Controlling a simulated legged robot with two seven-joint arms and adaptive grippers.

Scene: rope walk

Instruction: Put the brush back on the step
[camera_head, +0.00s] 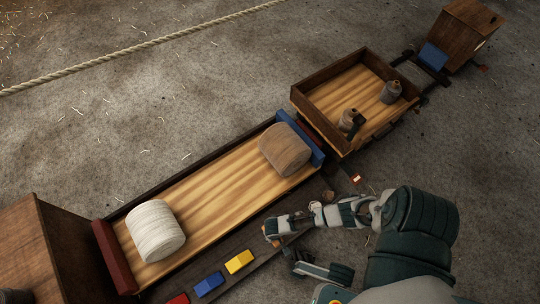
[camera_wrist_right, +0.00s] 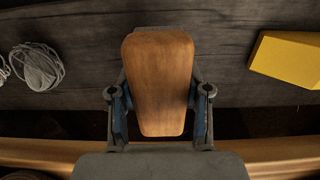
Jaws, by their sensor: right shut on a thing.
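The brush (camera_wrist_right: 158,85) shows in the right wrist view as a rounded, tapering wooden block. My right gripper (camera_wrist_right: 158,110) is shut on it, one finger at each side. The brush's underside is hidden. The step (camera_wrist_right: 225,55) is a dark grey plank behind the brush in this view; I cannot tell whether they touch. In the head view the step (camera_head: 220,262) runs along the near side of the long cart, and my right gripper (camera_head: 278,238) is at its right part.
A yellow block (camera_head: 239,262), blue block (camera_head: 209,284) and red block (camera_head: 179,299) lie on the step. A twine ball (camera_wrist_right: 38,67) lies on the brush's other side. The cart bed holds a white roll (camera_head: 155,231) and a brown roll (camera_head: 285,150).

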